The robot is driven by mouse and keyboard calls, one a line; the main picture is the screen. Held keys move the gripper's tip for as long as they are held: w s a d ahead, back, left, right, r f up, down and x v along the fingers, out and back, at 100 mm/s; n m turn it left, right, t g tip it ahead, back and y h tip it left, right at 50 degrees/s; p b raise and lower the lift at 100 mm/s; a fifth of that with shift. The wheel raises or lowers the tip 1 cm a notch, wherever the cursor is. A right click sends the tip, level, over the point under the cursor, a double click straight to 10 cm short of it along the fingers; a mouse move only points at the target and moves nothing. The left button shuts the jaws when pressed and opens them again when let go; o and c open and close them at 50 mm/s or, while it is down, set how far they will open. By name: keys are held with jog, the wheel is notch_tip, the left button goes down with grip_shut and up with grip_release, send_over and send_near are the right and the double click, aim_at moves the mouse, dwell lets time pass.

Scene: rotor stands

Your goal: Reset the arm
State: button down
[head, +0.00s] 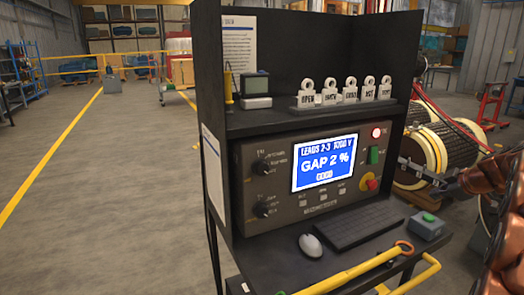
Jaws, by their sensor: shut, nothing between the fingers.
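My gripper (412,168) appears at the right edge as a dark jointed shape pointing left, beside the console. Its fingers are together with nothing seen between them, and it touches nothing that I can make out. It is small and dark against the background rotor. Glossy copper-coloured rounded shapes fill the right edge behind it; I cannot tell what they all belong to.
A dark test console (262,122) stands ahead, its screen (323,166) reading "GAP 2 %". Its shelf holds several white tags (345,95). A yellow rail (372,269) crosses in front. Left floor is clear.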

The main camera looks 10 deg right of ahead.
jog(key=s+a+r+m+g+y+p, duration=0.1)
jog(key=s+a+m+g+y+p, duration=0.3)
jog(key=a, duration=1.2)
jog(key=s+a+r+g+h+p, duration=0.15)
jog(key=s+a, duration=0.45)
jog(key=a, duration=1.1)
jog(key=s+a+m+g+h+p, duration=0.1)
jog(key=s+a, duration=0.4)
jog(key=s, duration=0.9)
jog(key=s+a+f+m+g+h+p, duration=0.1)
jog(key=s+a+m+g+p, duration=0.2)
jog(key=s, duration=1.1)
jog(key=a+g+p, duration=0.1)
jog(key=a, duration=0.1)
jog(key=shift+a+f+m+p, duration=0.3)
jog(key=shift+p, duration=0.05)
